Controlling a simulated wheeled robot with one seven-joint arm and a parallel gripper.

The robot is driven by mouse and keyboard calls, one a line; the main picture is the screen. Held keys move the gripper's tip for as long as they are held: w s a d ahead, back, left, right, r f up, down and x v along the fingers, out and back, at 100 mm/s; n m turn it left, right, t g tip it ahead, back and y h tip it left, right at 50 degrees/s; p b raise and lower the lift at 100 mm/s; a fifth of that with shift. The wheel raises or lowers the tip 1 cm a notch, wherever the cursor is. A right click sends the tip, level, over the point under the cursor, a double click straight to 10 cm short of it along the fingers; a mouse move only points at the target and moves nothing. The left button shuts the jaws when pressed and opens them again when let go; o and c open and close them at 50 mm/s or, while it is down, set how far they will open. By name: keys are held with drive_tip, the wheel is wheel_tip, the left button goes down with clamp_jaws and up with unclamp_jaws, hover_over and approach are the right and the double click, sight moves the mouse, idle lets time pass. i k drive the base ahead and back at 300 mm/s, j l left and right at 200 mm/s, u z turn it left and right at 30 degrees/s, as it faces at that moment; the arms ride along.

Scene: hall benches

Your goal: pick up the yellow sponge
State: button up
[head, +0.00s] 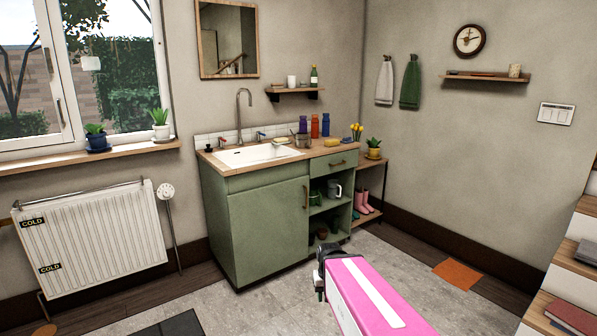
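A small yellow block that looks like the sponge (333,142) lies on the wooden countertop (345,151), to the right of the sink and in front of the coloured bottles. It is small in the view and its exact shape is hard to make out. My pink arm with a white stripe reaches in from the bottom. Its dark end, my gripper (321,277), is low in front of the green cabinet, well below the countertop and apart from the sponge. Its fingers are not clear, and I cannot tell whether it is open or shut.
The white sink (259,155) has a tall tap (239,115). A pale bar (282,140) lies at its back rim, with a metal pot (302,141) beside it. Bottles (314,126) stand behind. The green cabinet (262,226) blocks the floor below. Grey floor in front is open.

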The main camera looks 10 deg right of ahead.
sight(330, 143)
drive_tip(key=i+j+z, duration=0.55)
drive_tip(key=j, duration=0.25)
drive_tip(key=i, duration=0.1)
